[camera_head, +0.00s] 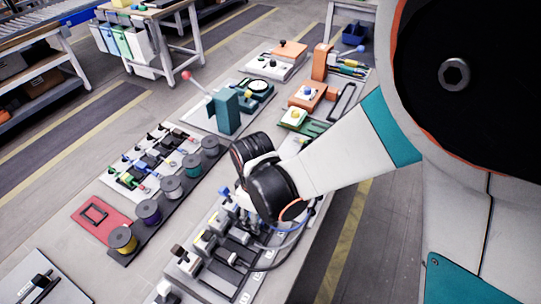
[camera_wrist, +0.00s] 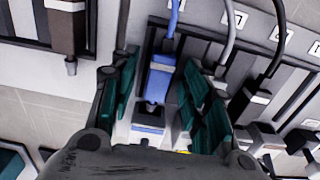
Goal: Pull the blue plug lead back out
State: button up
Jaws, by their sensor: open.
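In the wrist view, the blue plug (camera_wrist: 158,82) has a pale band, and its blue lead (camera_wrist: 173,18) runs off the top edge. Its lower end meets a white socket block (camera_wrist: 146,132) with a blue mark; how deep it sits is hard to tell. My gripper (camera_wrist: 160,88) is open, its teal-padded fingers on either side of the plug; I see no clear contact. In the head view, my gripper (camera_head: 238,190) is low over the plug board (camera_head: 222,268), beside a small blue plug top (camera_head: 225,193). The dark gripper body hides part of that row.
A grey lead (camera_wrist: 228,35) and a black plug (camera_wrist: 252,92) with its lead stand close on the right. Spools (camera_head: 172,189) and a toggle row lie left of the board. A teal lever stand (camera_head: 225,110) rises behind my gripper. A red plate (camera_head: 94,216) lies front left.

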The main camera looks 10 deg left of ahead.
grip_shut()
jog(key=c, duration=0.9)
grip_release()
grip_shut()
jog(key=shift+s+d, duration=0.1)
jog(key=shift+d, duration=0.25)
jog(key=shift+s+d, duration=0.1)
jog(key=shift+d, duration=0.2)
jog(key=o, duration=0.9)
grip_release()
